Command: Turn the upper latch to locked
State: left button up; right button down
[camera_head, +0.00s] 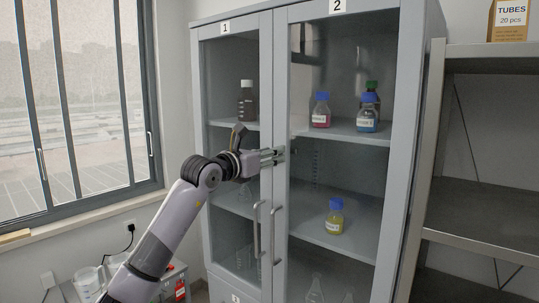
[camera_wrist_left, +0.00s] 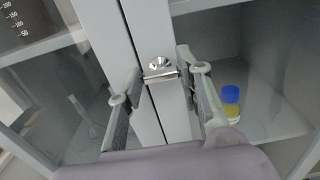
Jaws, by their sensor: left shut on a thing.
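The upper latch (camera_wrist_left: 160,69) is a small shiny metal piece beside the seam between the two cabinet doors. Its bar looks roughly crosswise in the left wrist view, but I cannot tell whether it is locked. My left gripper (camera_head: 277,156) reaches the door seam above the long handles. In the head view the fingers mostly hide the latch. My right gripper is in neither view.
The grey cabinet has a left glass door (camera_head: 238,218) and a right glass door (camera_head: 336,185), with vertical handles (camera_head: 274,235) below the latch. Bottles (camera_head: 321,111) and glassware stand inside. Open shelving (camera_head: 480,206) is at the right, a window (camera_head: 90,100) at the left.

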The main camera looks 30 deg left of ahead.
pick_arm(q)
jog(key=shift+c, duration=0.6)
jog(key=shift+f, duration=0.1)
jog(key=n+b, duration=0.2)
jog(key=n, duration=1.5)
jog(key=shift+a+f+n, duration=0.1)
jog(key=shift+a+n, duration=0.05)
jog(key=shift+n, duration=0.25)
jog(key=o, duration=1.2)
jog(key=shift+c, duration=0.2)
